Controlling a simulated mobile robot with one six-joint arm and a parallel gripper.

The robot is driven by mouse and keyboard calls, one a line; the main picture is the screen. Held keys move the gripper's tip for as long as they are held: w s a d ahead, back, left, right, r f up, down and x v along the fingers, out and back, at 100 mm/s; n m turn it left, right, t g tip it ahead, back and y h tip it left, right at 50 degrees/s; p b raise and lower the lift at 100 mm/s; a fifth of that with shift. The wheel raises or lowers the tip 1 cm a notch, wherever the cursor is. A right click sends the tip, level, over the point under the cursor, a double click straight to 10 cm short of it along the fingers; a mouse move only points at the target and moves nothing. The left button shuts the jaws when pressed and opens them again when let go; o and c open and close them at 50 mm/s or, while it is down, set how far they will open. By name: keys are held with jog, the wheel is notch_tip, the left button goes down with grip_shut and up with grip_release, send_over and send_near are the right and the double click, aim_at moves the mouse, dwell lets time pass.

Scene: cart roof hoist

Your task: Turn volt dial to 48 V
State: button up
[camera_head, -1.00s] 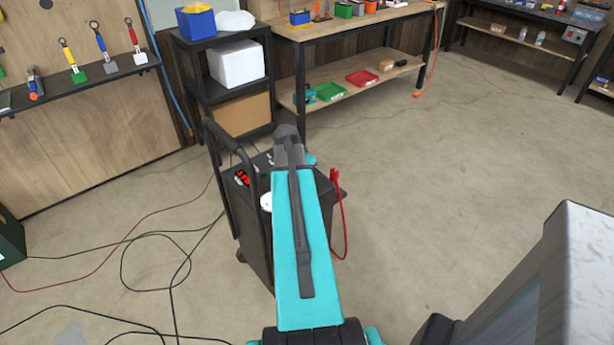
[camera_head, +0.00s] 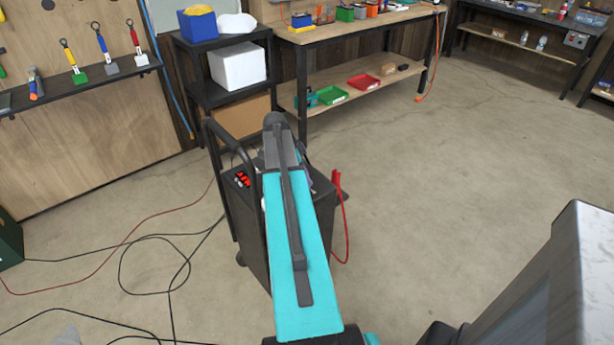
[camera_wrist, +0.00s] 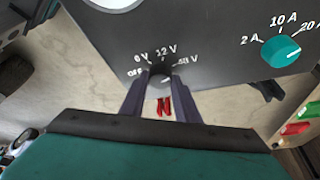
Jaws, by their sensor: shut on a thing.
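The dark volt dial (camera_wrist: 161,77) is on the cart's grey panel in the wrist view, with OFF, 6 V, 12 V and a rightmost mark that looks like 48 V around it. My gripper (camera_wrist: 160,84) is shut on the dial, one finger at each side. A light pointer line on the dial appears to lean right, towards the rightmost mark, but it is small and partly hidden. In the head view the cart (camera_head: 257,232) stands upright beneath my arm, which hides the dial and the fingertips.
A teal amp dial (camera_wrist: 282,52) with 2 A, 10 A and 20 A marks is right of the volt dial. A red cable (camera_head: 344,215) hangs at the cart's right side. Black cables (camera_head: 125,265) lie on the floor at left. Open floor (camera_head: 450,170) is to the right.

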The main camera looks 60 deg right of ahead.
jog(key=shift+s+f+m+g, duration=0.15)
jog(key=shift+s+m+g, duration=0.15)
jog(key=shift+s+m, duration=0.15)
jog(key=o, duration=1)
jog(key=shift+o, duration=0.2)
jog(key=shift+w, duration=0.15)
jog(key=shift+w+r, duration=0.2)
jog(key=shift+w+a+r, duration=0.1)
jog(key=shift+w+r, duration=0.1)
jog(key=shift+r, duration=0.25)
jog(key=b+v, duration=0.1)
jog(key=v, duration=1.1)
jog(key=shift+s+r, duration=0.2)
jog(key=shift+r, duration=0.1)
